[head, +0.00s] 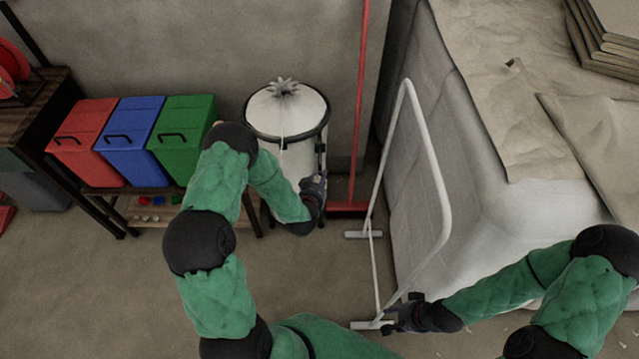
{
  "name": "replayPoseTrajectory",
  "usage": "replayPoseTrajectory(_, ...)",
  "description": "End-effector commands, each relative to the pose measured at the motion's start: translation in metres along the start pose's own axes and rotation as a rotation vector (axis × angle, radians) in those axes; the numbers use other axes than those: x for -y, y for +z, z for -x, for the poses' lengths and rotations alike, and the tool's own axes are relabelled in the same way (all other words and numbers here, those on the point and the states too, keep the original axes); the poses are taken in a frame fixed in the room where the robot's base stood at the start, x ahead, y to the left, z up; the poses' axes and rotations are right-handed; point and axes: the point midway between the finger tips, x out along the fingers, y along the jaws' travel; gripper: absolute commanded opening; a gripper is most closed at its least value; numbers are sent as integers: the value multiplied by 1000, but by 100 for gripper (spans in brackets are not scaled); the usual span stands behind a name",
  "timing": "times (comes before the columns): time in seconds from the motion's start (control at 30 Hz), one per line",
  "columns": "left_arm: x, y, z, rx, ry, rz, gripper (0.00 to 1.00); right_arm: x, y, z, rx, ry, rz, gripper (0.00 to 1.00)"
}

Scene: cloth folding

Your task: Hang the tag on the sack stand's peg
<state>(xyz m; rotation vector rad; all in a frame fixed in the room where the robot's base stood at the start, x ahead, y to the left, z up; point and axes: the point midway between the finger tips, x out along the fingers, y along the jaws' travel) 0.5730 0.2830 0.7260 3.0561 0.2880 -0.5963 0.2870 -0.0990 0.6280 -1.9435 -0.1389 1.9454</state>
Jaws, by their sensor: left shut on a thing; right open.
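The sack stand (325,131) is a dark ring on legs holding a white sack (290,112) gathered at its top, against the back wall. My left gripper (320,178) is at the right side of the sack, below the ring. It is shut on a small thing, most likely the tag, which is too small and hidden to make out. The stand's peg cannot be made out either. My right gripper (388,318) is open and empty, low by the foot of a white tube frame, well away from the stand.
Red (90,140), blue (130,140) and green (182,135) bins stand on a rack at left. A red pole (361,100) stands right of the sack. The white tube frame (437,180) stands before a large covered block (480,200).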

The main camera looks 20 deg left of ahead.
Motion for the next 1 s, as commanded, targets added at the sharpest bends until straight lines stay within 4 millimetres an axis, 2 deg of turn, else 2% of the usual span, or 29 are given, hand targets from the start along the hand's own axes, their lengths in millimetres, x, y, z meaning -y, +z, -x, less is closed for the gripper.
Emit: replayPoseTrajectory(1.0,14,-14,-49,-2,0,0,17,-3,0,-9,0,0,0,42)
